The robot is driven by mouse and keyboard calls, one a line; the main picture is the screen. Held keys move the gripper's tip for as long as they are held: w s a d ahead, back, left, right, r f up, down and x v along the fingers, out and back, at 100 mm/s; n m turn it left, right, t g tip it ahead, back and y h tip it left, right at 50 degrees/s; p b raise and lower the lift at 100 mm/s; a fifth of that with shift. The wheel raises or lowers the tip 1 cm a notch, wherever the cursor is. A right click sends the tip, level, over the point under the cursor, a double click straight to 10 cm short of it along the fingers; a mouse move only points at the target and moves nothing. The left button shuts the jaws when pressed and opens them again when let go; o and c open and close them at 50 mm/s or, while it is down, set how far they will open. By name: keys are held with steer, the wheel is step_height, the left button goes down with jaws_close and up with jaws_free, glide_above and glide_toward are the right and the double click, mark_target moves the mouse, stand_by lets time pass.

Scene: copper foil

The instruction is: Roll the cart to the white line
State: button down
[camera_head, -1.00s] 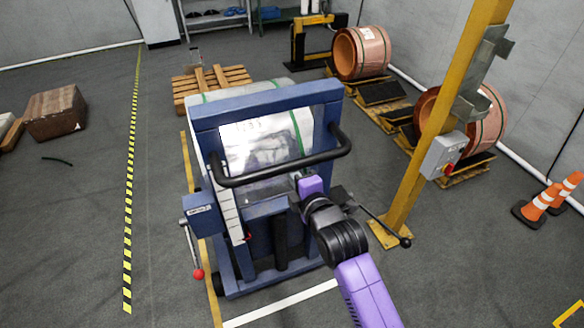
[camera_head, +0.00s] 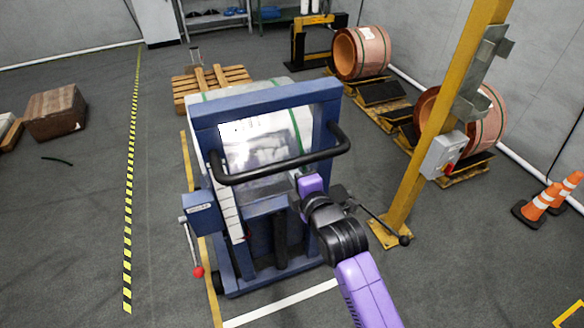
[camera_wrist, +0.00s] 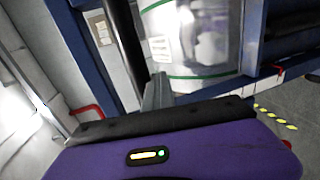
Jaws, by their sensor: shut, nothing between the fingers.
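The cart (camera_head: 203,135) is a blue upright frame with a black bar handle (camera_head: 285,168) across its near side and a silvery wrapped load (camera_head: 262,145) behind it. The cart's frame also shows in the wrist view (camera_wrist: 75,50). The white line (camera_head: 280,303) lies on the floor just on the near side of the cart's base, partly covered by my arm at its right end. My purple gripper (camera_head: 298,178) is shut and empty, just below the handle and close against the cart. In the wrist view, my fingers (camera_wrist: 158,90) point at the wrapped load; contact is unclear.
A yellow post (camera_head: 440,120) with a grey switch box stands right of the cart. Copper coils (camera_head: 362,52) sit on pallets at the back right. A wooden pallet (camera_head: 212,85) lies beyond the cart. Orange cones (camera_head: 540,203) stand far right. Floor to the left is mostly clear.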

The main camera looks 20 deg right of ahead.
steer(key=shift+w+a+r+t, duration=0.1)
steer(key=shift+w+r+t, duration=0.05)
steer(key=shift+r, duration=0.5)
steer(key=shift+w+r+t, duration=0.1)
steer(key=shift+r+t, duration=0.05)
steer(key=shift+r, duration=0.45)
steer(key=c, duration=1.6)
jaws_free()
steer(key=shift+c, duration=0.2)
steer(key=o, duration=0.3)
steer(key=shift+s+f, duration=0.2)
steer(key=shift+f, duration=0.5)
steer(key=shift+o, duration=0.9)
steer(key=shift+s, duration=0.1)
steer(key=s+p, duration=0.3)
steer(key=s, duration=0.5)
steer(key=shift+s+r, duration=0.4)
steer(key=shift+r, duration=0.05)
